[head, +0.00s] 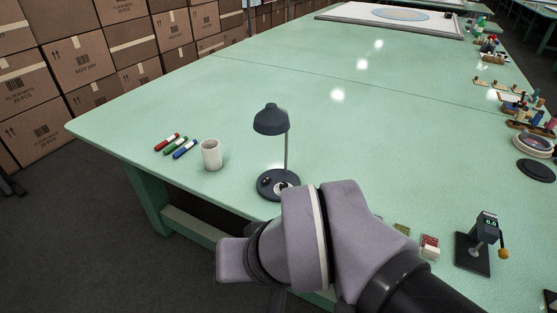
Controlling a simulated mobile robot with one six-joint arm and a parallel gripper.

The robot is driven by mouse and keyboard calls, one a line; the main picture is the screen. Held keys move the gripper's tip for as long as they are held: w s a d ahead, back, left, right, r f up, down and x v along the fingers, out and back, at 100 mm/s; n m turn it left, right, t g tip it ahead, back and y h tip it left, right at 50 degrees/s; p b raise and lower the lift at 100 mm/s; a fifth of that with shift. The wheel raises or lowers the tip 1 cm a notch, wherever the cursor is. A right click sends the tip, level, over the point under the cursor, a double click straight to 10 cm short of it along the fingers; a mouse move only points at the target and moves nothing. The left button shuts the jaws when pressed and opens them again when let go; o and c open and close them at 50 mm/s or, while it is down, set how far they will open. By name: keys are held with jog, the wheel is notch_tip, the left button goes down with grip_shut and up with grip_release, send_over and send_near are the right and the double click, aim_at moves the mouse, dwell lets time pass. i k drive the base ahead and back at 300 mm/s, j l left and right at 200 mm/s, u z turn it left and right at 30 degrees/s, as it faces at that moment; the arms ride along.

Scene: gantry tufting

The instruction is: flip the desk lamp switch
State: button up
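The desk lamp (271,119) stands upright on the green table, with a dark blue-grey shade, a thin stem and a round dark base (266,194). Small light and dark details show on top of the base, one of which may be the switch (280,187); its position is too small to tell. Thick grey-purple links of my arm fill the lower middle of the view, just in front of the lamp, and cover the area at the right front of its base. My gripper's fingers do not show, so I cannot see whether they touch the lamp.
A white cup (211,154) and red, green and blue markers (175,146) sit left of the lamp. Stacked cardboard boxes (83,58) stand beyond the table. The table behind the lamp is clear.

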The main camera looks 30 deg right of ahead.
aim_at(266, 180)
jog(key=i+z, duration=0.25)
jog(key=i, duration=0.6)
